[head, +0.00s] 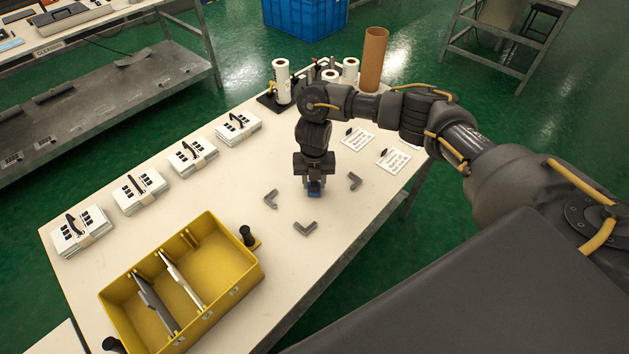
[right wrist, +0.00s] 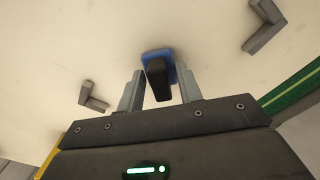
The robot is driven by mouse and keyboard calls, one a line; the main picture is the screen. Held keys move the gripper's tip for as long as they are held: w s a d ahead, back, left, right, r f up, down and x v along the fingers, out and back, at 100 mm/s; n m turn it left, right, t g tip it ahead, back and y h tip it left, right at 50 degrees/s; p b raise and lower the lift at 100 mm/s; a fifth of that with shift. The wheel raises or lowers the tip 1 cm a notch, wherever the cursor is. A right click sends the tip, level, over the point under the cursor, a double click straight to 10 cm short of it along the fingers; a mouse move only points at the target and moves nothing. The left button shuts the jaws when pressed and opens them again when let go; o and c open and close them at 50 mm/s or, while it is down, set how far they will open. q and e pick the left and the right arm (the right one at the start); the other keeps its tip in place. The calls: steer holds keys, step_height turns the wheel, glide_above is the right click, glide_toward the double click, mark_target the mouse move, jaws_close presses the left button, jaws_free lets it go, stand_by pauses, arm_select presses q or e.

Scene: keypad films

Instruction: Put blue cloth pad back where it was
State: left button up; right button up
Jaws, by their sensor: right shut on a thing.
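The blue cloth pad (head: 315,188) has a black grip on top and is at the middle of the white table, between grey corner brackets. My right gripper (head: 314,180) points down with its fingers shut on the pad's grip. In the right wrist view the blue pad (right wrist: 158,55) shows beyond the fingertips, with its black grip (right wrist: 158,82) between them. I cannot tell whether the pad touches the table or hangs just above it. My left gripper is out of view.
Grey brackets (head: 305,228) lie around the pad. A yellow divided bin (head: 236,262) stands at the front left. Several banded white stacks (head: 140,193) line the left edge. White rolls (head: 282,80), a brown tube (head: 373,60) and printed sheets (head: 357,139) are farther back. A side table bears a "CLEANING" label (head: 48,48).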

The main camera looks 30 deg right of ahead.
steer(key=shift+f, duration=0.2)
steer(key=o, duration=1)
steer(key=shift+c, duration=0.2)
steer(key=shift+r, duration=0.1)
steer(key=shift+r, duration=0.45)
step_height(320, 180, up, 12)
steer(key=p, duration=0.1)
steer(key=shift+f, duration=0.25)
steer(key=shift+s, duration=0.1)
